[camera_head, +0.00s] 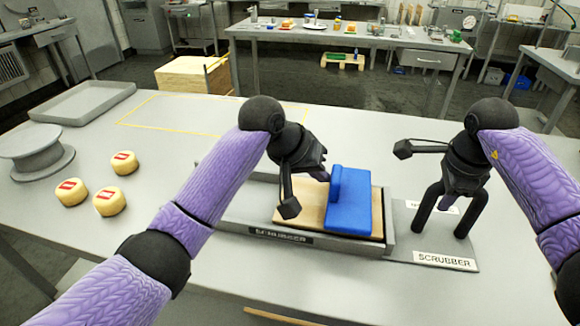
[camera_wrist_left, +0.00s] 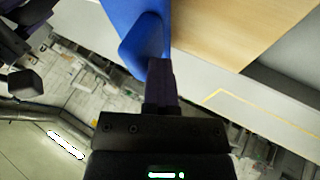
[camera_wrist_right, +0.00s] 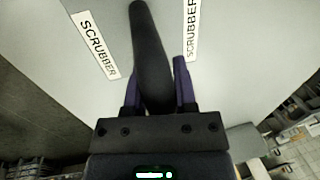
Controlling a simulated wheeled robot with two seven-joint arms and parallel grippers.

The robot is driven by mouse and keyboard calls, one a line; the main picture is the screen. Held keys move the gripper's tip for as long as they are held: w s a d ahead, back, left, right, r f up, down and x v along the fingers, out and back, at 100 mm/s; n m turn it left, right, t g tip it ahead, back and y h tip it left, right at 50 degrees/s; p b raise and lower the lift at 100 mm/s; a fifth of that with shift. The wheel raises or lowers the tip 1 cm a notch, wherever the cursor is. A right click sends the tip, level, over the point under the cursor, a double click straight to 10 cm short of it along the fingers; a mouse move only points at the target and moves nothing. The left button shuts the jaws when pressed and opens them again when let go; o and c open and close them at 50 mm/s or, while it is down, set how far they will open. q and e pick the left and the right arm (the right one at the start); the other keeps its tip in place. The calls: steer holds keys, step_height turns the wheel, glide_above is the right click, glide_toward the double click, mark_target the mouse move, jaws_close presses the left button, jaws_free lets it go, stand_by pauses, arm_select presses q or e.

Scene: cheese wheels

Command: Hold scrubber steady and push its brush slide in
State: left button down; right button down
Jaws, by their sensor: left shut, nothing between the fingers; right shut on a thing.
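The scrubber (camera_head: 395,240) is a low grey tray on the table with a plate labelled SCRUBBER at its right. A black arched handle (camera_head: 433,203) stands on that plate. A wooden board (camera_head: 305,208) lies in the tray, and a blue brush slide (camera_head: 350,217) with an upright blue tab sits at its right part. My left gripper (camera_head: 322,176) is shut and empty, its fingertips at the tab's left side; the left wrist view shows them against the blue tab (camera_wrist_left: 146,40), contact hard to confirm. My right gripper (camera_head: 460,188) is shut on the black handle, which shows between its fingers (camera_wrist_right: 154,65).
Three cheese wheels (camera_head: 110,201) with red labels lie at the left, near a round grey stand (camera_head: 35,152) and a shallow grey tray (camera_head: 82,103). A yellow outline marks clear table behind the scrubber. The front table is mostly free.

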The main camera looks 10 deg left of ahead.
arm_select(q)
steer(key=shift+d, duration=1.3)
arm_select(e)
steer(key=shift+a, duration=0.1)
arm_select(q)
steer(key=a, duration=0.4)
steer(key=shift+a, duration=0.25)
steer(key=v, duration=0.9)
steer(key=shift+r, duration=0.4)
arm_select(e)
jaws_free()
arm_select(q)
steer(key=shift+s+r, duration=0.1)
steer(key=shift+s, duration=0.05)
arm_select(e)
steer(key=shift+r, duration=0.1)
arm_select(q)
step_height(320, 180, up, 12)
steer(key=p, duration=1)
steer(key=shift+s+p, duration=0.3)
steer(key=shift+s, duration=0.05)
arm_select(e)
step_height(320, 180, up, 11)
steer(key=s, duration=0.2)
steer(key=shift+f, duration=0.2)
